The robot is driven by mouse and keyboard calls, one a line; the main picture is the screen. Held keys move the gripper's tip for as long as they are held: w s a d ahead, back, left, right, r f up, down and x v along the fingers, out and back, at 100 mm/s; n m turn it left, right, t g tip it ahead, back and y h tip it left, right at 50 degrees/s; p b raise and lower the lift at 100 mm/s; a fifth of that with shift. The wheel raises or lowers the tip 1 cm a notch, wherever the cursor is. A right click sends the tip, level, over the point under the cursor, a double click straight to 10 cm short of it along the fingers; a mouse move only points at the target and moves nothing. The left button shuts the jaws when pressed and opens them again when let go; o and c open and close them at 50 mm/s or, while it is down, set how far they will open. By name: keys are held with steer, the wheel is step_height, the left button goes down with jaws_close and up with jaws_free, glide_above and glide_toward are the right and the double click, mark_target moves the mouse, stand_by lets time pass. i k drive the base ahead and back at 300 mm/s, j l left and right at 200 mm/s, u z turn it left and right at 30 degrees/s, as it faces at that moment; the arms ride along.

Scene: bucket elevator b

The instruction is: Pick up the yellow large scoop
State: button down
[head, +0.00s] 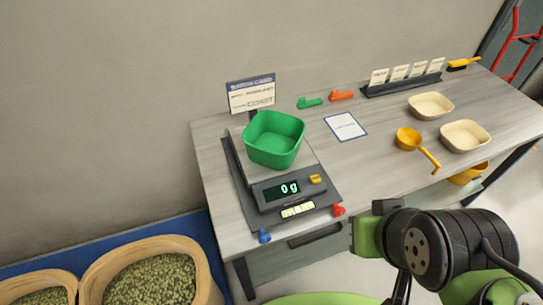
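The yellow large scoop (408,138) lies on the right part of the grey table (370,165). Its round bowl is toward the back left, and its handle runs toward the table's front edge at the lower right. Nothing touches it. My arm shows at the lower right, in front of the table and below the scoop in the picture. My gripper's fingers cannot be made out, and nothing of mine is at the scoop.
Two cream bowls (466,136) stand right of the scoop. A green tub (275,139) sits on a scale (285,190) reading 0 g. Green (310,103) and orange (342,95) small scoops lie behind. A yellow container (468,174) shows beyond the front edge. Sacks (150,275) stand lower left.

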mark_target(407, 139)
steer(key=i+l+u, duration=0.15)
steer(key=l+u, duration=0.2)
steer(key=l, duration=0.15)
steer(key=l+u, duration=0.75)
steer(key=l, duration=0.35)
steer(key=i, duration=0.05)
